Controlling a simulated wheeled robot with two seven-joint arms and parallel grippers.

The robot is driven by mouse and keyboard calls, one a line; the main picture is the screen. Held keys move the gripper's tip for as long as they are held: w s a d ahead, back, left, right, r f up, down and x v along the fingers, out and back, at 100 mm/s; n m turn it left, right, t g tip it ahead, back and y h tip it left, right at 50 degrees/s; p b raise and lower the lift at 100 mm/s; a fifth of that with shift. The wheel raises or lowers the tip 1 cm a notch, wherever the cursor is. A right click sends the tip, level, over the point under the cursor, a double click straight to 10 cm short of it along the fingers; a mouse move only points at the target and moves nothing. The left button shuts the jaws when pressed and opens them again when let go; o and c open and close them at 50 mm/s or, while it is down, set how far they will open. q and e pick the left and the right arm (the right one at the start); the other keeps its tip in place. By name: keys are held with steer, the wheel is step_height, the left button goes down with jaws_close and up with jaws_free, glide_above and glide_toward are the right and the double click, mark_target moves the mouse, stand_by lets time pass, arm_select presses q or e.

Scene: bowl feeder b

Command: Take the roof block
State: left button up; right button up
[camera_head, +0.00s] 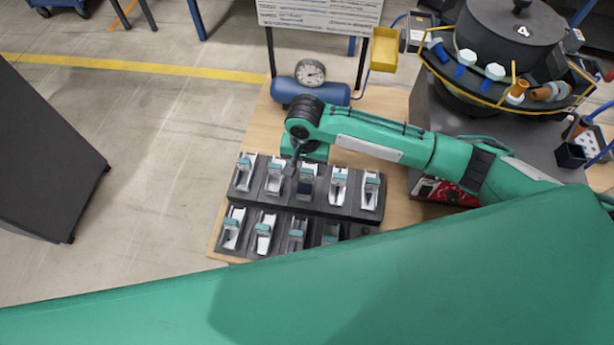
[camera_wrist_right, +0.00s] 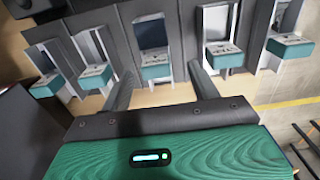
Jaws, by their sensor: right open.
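A dark rack (camera_head: 325,208) on the wooden table holds two rows of pale bins with teal fronts. I cannot tell for certain which part is the roof block. My right gripper (camera_head: 294,161) is over the back row, near its second and third bins from the left. In the right wrist view the gripper (camera_wrist_right: 158,76) is open, its two fingers apart. A bin with a dark inside and a teal front (camera_wrist_right: 154,73) shows between and beyond the fingers. I see nothing held, and cannot tell whether the fingers touch the bin. My left gripper is not in view.
A blue tank with a round gauge (camera_head: 310,72) stands behind the rack. A bowl feeder (camera_head: 512,40) with a yellow rim is at the back right, near a yellow box (camera_head: 384,49). My green arm part hides the foreground and some front-row bins.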

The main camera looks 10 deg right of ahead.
mark_target(307, 170)
steer(key=shift+s+d+f+p, duration=0.1)
steer(key=shift+f+p, duration=0.1)
steer(key=shift+f, duration=0.8)
steer(key=shift+s+d+f+p, duration=0.1)
steer(key=shift+f+p, duration=0.05)
steer(key=shift+f, duration=0.8)
steer(key=c, duration=1.2)
steer(key=shift+r, duration=0.2)
